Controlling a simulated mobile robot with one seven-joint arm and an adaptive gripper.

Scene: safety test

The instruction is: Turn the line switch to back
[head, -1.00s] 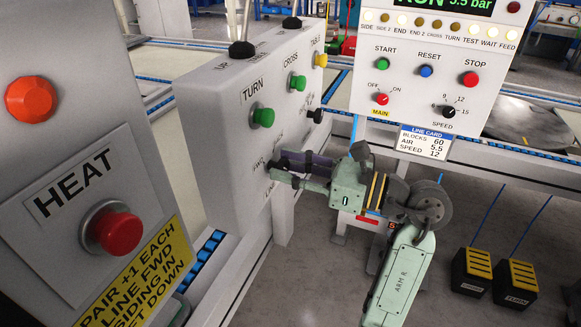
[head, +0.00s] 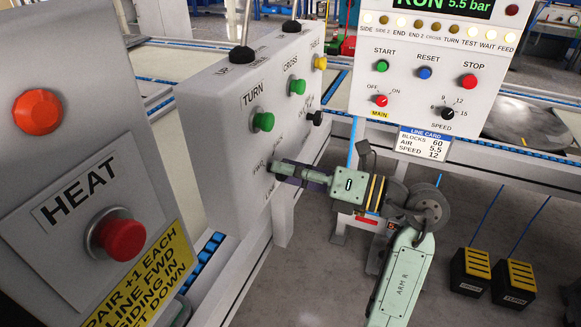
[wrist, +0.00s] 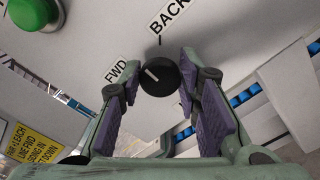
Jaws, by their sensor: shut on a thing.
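The line switch is a round black knob (wrist: 159,77) with a white pointer, on the grey panel face in the wrist view. Its pointer is tilted to the upper left, between the FWD label (wrist: 116,71) and the BACK label (wrist: 168,15). My gripper (wrist: 160,80) has its purple-padded fingers on either side of the knob and is shut on it. In the head view my gripper (head: 273,170) reaches the lower part of the TURN panel box (head: 213,150); the fingers hide the knob there.
A green TURN button (head: 263,122) sits above my gripper, and a black knob (head: 315,118) is to its upper right. The HEAT panel with a red button (head: 119,238) stands close at left. The RUN console (head: 440,75) is behind my arm.

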